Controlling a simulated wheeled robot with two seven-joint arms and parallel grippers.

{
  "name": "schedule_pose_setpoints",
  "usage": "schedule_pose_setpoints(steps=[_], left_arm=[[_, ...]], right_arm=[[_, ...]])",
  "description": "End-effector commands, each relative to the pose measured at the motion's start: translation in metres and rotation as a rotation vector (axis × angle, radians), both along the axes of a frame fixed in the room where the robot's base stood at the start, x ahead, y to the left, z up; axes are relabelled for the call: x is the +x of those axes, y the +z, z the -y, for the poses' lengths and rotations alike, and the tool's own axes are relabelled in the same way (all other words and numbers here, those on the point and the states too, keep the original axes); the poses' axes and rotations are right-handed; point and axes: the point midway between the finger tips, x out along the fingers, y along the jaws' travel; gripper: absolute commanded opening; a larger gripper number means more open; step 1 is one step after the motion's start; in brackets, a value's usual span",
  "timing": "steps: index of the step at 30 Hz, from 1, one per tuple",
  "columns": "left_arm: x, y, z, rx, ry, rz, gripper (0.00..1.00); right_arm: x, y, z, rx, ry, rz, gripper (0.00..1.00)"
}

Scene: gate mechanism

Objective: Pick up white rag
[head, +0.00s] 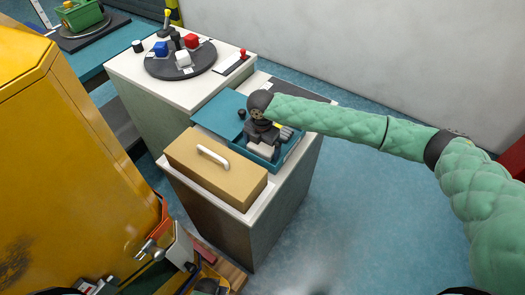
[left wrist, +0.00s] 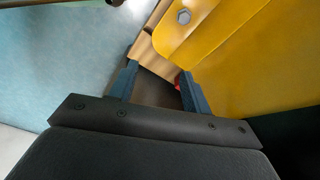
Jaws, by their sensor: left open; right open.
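A small white item (head: 261,151), which looks like the white rag, lies in a blue-green tray (head: 218,118) on the near cabinet. It is partly hidden by my right gripper (head: 264,141), which is open and points down directly over it. I cannot tell whether the fingers touch it. My left gripper (left wrist: 158,86) is open and empty in the left wrist view, low beside a yellow surface.
A tan box with a white handle (head: 215,180) sits in front of the tray. Behind, a round black plate (head: 161,68) carries coloured blocks. A large yellow cabinet (head: 70,170) fills the left. The blue floor (head: 370,220) to the right is clear.

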Motion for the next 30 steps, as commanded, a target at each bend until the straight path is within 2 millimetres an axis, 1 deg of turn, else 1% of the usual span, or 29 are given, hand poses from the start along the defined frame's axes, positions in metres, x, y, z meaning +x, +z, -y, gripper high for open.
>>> schedule_pose_setpoints(steps=[1, 4, 12, 17, 19, 20, 26, 30], left_arm=[[0.0005, 0.0026, 0.0012, -0.002, 0.001, -0.001, 0.48], [0.001, 0.0083, 0.0023, -0.002, 0.001, -0.006, 0.48], [0.0009, 0.0102, 0.0025, -0.003, 0.002, -0.007, 0.48], [0.0007, 0.0099, 0.0025, -0.003, 0.002, -0.007, 0.48], [0.0006, 0.0098, 0.0024, -0.003, 0.002, -0.008, 0.48], [0.0005, 0.0097, 0.0024, -0.003, 0.002, -0.008, 0.48], [-0.0005, 0.0101, 0.0024, -0.003, 0.002, -0.008, 0.48], [-0.0006, 0.0101, 0.0017, -0.002, 0.002, 0.0, 0.48]], right_arm=[[0.0002, -0.0035, 0.0001, 0.0, 0.0, 0.0, 1.0], [0.0002, -0.0048, 0.0001, 0.0, 0.0, 0.0, 1.0], [0.0001, -0.0046, 0.0001, 0.0, 0.0, 0.0, 1.0], [0.0001, -0.0046, 0.0001, 0.0, 0.0, 0.0, 0.69], [0.0001, -0.0045, 0.0001, 0.0, 0.0, 0.0, 0.68], [0.0001, -0.0045, 0.0001, 0.0, 0.0, 0.0, 0.65], [0.0001, -0.0036, 0.0, 0.0, 0.0, 0.0, 0.64], [0.0001, 0.0014, -0.0005, 0.001, -0.001, 0.001, 0.64]])
